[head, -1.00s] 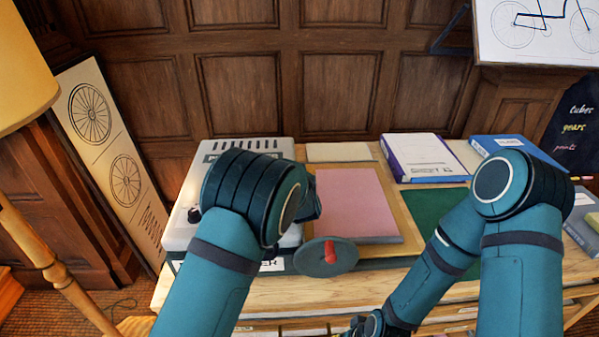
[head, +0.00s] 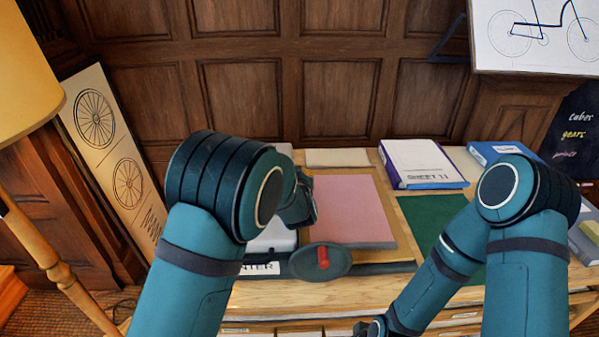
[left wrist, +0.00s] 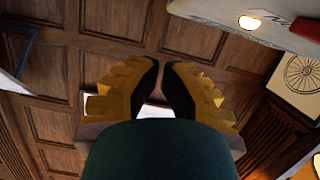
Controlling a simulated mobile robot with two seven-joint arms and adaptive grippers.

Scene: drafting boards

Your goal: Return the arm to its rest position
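My left arm (head: 190,255) rises from the lower left of the head view, its thick bent joint covering part of the desk's left end. A dark part of it shows behind the joint, but the gripper is hidden there. In the left wrist view my left gripper (left wrist: 162,68) has its two dark, yellow-backed fingers drawn close together with a thin gap and nothing between them. My right arm (head: 525,270) bends at the right, with its forearm running down and left to the bottom edge. My right gripper is outside the view.
The desk (head: 270,297) holds a pink sheet (head: 350,207), a round disc with a red handle (head: 320,262), a green mat (head: 432,215) and binders (head: 422,162). A panelled wall (head: 340,95) stands behind. A lamp (head: 25,70) and wheel board (head: 110,150) are at left.

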